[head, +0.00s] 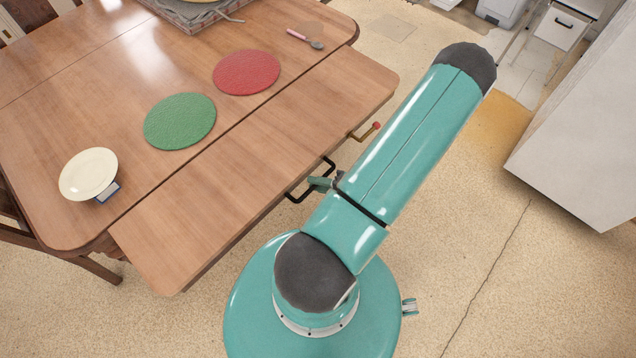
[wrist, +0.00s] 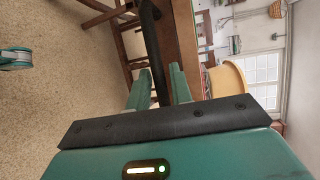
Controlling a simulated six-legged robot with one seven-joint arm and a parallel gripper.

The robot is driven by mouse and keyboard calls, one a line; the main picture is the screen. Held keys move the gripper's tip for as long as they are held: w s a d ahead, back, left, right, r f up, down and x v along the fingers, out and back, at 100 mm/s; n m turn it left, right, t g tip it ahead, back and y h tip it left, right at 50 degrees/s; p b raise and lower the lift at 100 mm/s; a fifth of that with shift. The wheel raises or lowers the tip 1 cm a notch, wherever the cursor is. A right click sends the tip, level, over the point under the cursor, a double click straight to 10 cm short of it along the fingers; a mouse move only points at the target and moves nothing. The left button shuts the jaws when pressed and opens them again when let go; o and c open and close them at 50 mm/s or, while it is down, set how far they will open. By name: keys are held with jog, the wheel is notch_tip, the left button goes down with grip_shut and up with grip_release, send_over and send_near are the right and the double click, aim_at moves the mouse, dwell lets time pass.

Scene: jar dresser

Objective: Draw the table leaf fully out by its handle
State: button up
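The wooden table leaf (head: 205,218) stands out along the near side of the wooden table (head: 120,70), with a dark seam between them. A black bar handle (head: 291,196) is on its outer edge. My gripper (head: 321,183) is at the middle of this handle, partly hidden by my arm. In the wrist view, the black handle bar (wrist: 151,35) runs between the two green fingers of my gripper (wrist: 160,80). The fingers sit close against it on both sides. The leaf's edge (wrist: 182,35) shows just beyond.
A brass-coloured bracket with a red knob (head: 376,125) sticks out beside the leaf. A cream plate (head: 88,174), green mat (head: 180,120), red mat (head: 246,72) and spoon (head: 305,38) lie on the table. A white cabinet (head: 590,130) stands right; open floor (head: 490,250) lies between.

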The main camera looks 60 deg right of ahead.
jog(key=v, duration=1.3)
jog(key=shift+s, duration=0.4)
jog(key=w+a+r+n+g+y, duration=0.3)
jog(key=w+r+n+g, duration=0.25)
jog(key=w+r, duration=0.45)
jog(key=w+a+r+n+g+y, duration=0.3)
jog(key=w+a+r+n+g, duration=0.15)
jog(key=w+r+g, duration=0.4)
jog(key=w+a+r+n+t+h, duration=0.2)
jog(key=w+a+r+n+h, duration=0.1)
jog(key=a+r, duration=0.6)
jog(key=w+a+r+n+t+h, duration=0.2)
jog(key=w+a+r+n+h, duration=0.2)
jog(key=a+r, duration=0.6)
jog(key=w+a+h, duration=0.1)
jog(key=a, duration=0.2)
jog(key=shift+w+a+n, duration=0.25)
jog(key=shift+n, duration=0.05)
jog(key=shift+d+r, duration=0.1)
jog(key=shift+d, duration=0.05)
